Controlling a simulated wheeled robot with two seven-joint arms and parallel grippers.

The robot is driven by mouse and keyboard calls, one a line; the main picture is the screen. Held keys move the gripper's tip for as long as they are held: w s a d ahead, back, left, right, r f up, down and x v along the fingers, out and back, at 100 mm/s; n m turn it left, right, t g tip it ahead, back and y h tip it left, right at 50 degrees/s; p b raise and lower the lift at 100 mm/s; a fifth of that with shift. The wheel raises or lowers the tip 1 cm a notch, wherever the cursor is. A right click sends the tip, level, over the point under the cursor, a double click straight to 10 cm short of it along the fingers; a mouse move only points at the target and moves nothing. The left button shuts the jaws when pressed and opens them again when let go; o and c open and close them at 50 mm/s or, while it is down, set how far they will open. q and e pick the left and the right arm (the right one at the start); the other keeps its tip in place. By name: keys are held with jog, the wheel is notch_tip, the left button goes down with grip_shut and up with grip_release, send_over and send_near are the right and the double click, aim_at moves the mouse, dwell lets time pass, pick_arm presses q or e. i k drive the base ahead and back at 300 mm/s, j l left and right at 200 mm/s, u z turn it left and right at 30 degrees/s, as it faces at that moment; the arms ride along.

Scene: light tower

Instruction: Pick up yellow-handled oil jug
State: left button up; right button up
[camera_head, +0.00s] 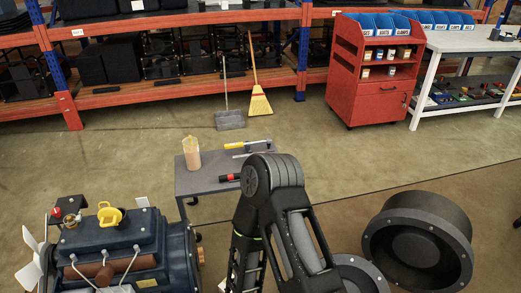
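The oil jug (192,159) stands upright on the small grey cart (205,185), near its left end. It has a pale, see-through body with amber contents and a yellow top. One black arm of mine rises from the lower middle and bends just right of the cart, covering the cart's right part. Its far end runs down out of the picture, so no gripper shows on it. My other gripper is also not in view. Nothing is seen touching the jug.
A yellow-handled screwdriver (234,146) and a red-and-black tool (229,177) lie on the cart. A dark blue engine (150,255) with a yellow cap (110,214) is at lower left. A broom (259,98), dustpan (229,120) and red cabinet (368,105) stand behind. Floor between is clear.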

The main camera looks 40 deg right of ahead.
aim_at(190, 145)
jog(key=z, duration=0.7)
jog(key=j+u, duration=0.15)
jog(key=u, duration=2.85)
jog(key=i+z, duration=0.1)
jog(key=i, duration=0.95)
jog(key=i+j+z, duration=0.1)
jog(key=i, duration=0.9)
jog(key=i+l+z, duration=0.2)
jog(key=i+z, duration=0.75)
jog(key=i+j+z, duration=0.15)
jog(key=i+z, duration=0.35)
jog(key=i+j+z, duration=0.45)
jog(key=i+l+z, duration=0.35)
jog(key=i, duration=0.35)
jog(key=i+z, duration=0.35)
jog(key=i, duration=0.4)
jog(key=i+z, duration=0.35)
jog(key=i, duration=0.4)
jog(key=i+l+z, duration=0.15)
jog(key=i+z, duration=0.3)
jog(key=i, duration=0.15)
jog(key=i+j+z, duration=0.1)
jog(key=i+z, duration=0.35)
jog(key=i, duration=0.15)
jog(key=i+j+z, duration=0.3)
jog(key=i+z, duration=0.15)
jog(key=i, duration=0.15)
